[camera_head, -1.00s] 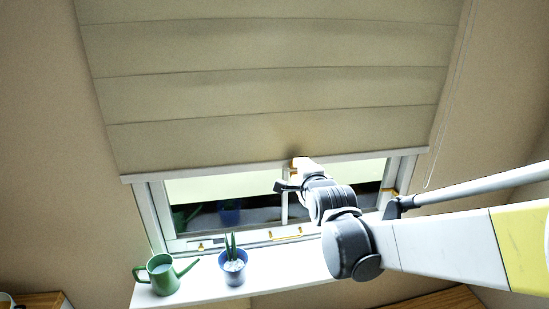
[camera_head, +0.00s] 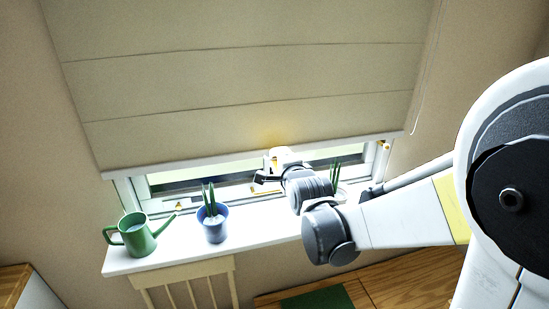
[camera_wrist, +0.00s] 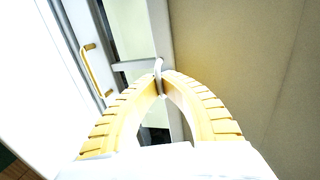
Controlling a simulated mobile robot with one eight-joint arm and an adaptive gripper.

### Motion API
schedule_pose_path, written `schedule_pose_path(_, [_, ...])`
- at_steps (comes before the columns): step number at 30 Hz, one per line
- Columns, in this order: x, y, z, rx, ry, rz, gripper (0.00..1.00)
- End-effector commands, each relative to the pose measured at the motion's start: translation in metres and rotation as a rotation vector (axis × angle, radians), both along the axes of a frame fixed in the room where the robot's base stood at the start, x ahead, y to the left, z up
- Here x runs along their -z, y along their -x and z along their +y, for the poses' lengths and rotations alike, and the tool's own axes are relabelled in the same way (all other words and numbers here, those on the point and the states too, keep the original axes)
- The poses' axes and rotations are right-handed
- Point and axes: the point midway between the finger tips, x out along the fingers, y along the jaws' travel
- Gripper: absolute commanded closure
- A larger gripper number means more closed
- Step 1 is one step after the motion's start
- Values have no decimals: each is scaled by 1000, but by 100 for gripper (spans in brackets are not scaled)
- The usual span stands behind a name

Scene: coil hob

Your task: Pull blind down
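The beige blind (camera_head: 240,85) hangs in horizontal folds over the window (camera_head: 170,190), its pale bottom bar (camera_head: 180,167) a little above the sill. A narrow strip of window shows below it. My gripper (camera_head: 274,157) is at the middle of the bottom bar. In the wrist view the yellow fingers of my gripper (camera_wrist: 162,82) come together at their tips around a small pale metal pull (camera_wrist: 158,64) beside the blind (camera_wrist: 240,60). The grip itself is partly hidden by the fingers.
A green watering can (camera_head: 138,238) and a blue plant pot (camera_head: 214,230) stand on the white sill (camera_head: 180,255), left of my arm. Another plant (camera_head: 335,175) is partly hidden behind my arm. A thin cord (camera_head: 414,120) hangs at the blind's right edge.

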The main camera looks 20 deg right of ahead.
Motion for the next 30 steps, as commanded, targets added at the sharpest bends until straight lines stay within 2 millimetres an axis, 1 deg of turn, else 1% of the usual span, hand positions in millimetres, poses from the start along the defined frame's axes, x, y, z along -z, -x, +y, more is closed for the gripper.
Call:
schedule_pose_path(1, [5,3,0,-1,0,13,100])
schedule_pose_path(3, [5,3,0,-1,0,13,100])
schedule_pose_path(6, [5,3,0,0,0,12,71])
schedule_pose_path(15, [3,2,0,0,0,8,71])
schedule_pose_path(19, [1,10,0,0,0,8,71])
schedule_pose_path(23, [-5,31,0,0,0,8,71])
schedule_pose_path(30, [-17,79,0,0,0,8,71])
